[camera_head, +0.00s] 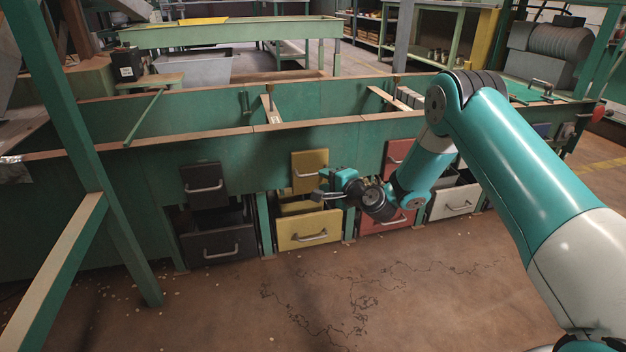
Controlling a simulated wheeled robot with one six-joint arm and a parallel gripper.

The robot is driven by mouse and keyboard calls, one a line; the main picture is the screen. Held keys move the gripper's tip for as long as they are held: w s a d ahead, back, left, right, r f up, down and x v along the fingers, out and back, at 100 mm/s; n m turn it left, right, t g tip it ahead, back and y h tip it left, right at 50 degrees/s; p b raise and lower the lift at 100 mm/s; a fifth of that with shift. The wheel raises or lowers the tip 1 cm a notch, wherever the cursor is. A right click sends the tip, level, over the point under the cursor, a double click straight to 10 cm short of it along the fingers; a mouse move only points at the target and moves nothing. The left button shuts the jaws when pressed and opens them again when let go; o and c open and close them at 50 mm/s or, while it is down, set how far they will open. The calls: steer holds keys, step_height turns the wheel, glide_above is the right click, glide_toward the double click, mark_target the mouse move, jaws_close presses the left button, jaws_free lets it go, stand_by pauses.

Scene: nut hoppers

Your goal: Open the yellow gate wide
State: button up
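The yellow gate (309,161) is an upright panel with a pale bar handle, on the front of the green hopper bench (340,135). A yellow drawer (309,233) with its own bar handle sits below it. My gripper (319,194) is just below and slightly right of the gate's handle, in front of the gap between gate and drawer. It looks apart from the handle, but contact is hard to judge. Its fingers are small and seen from the side, so open or shut is unclear. My gripper and wrist hide part of the gate's lower right corner.
A black gate (203,182) and black drawer (222,246) are left of the yellow ones. A red gate (397,155), red drawer (385,222) and white drawer (455,203) are right. A green post (85,150) stands at left. The floor in front is mostly clear.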

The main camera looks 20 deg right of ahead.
mark_target(314, 175)
steer(key=shift+b+x, duration=0.95)
steer(key=shift+x, duration=2.1)
jaws_close()
steer(key=shift+s+a, duration=0.1)
